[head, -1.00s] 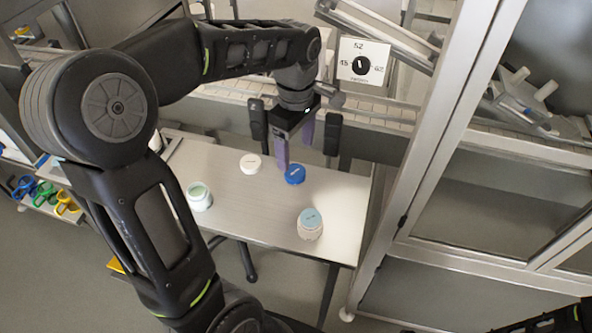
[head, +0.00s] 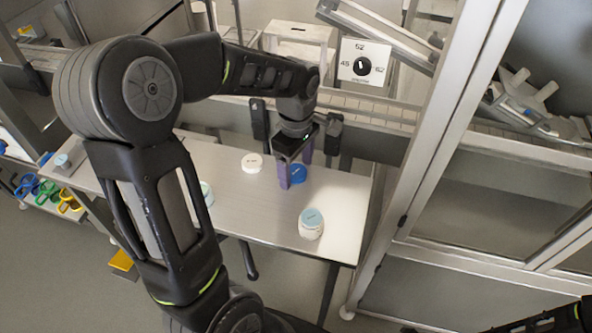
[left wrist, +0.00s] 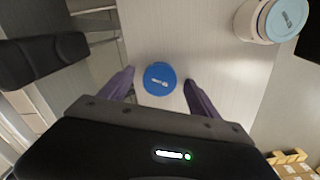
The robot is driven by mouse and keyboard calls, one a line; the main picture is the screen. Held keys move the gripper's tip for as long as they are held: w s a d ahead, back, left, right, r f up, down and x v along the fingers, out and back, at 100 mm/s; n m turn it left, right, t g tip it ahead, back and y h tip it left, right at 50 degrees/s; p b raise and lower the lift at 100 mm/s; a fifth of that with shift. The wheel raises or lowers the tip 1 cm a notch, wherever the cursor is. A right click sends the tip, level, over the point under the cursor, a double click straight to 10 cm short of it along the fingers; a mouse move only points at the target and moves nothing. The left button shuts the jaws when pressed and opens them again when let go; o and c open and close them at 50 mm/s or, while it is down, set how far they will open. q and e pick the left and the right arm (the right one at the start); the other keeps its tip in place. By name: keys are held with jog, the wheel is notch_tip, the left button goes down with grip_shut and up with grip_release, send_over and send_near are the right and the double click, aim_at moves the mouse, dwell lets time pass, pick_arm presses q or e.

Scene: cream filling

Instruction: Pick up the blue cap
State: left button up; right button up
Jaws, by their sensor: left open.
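The blue cap (head: 298,174) lies flat on the table (head: 222,168), near its back edge. In the left wrist view the blue cap (left wrist: 159,78) sits between the two purple fingers, apart from both. My left gripper (head: 295,172) is open and points down over the cap; in the left wrist view its fingertips (left wrist: 158,76) stand to either side of it. In the head view the fingers hide part of the cap. My right gripper is not clearly in view; only a dark piece of my own body shows at the lower right corner.
A white cap (head: 252,162) lies left of the blue cap. A jar with a light blue lid (head: 311,223) stands nearer the front; it also shows in the left wrist view (left wrist: 270,20). Another jar (head: 206,194) is partly behind my arm. A metal frame (head: 425,140) rises at the right.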

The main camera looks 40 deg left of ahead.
aim_at(296, 172)
dwell(0.5)
pick_arm(q)
jog(key=c, duration=1.4)
notch_tip(296, 172, up, 10)
jog(key=shift+r, duration=0.1)
dwell(0.8)
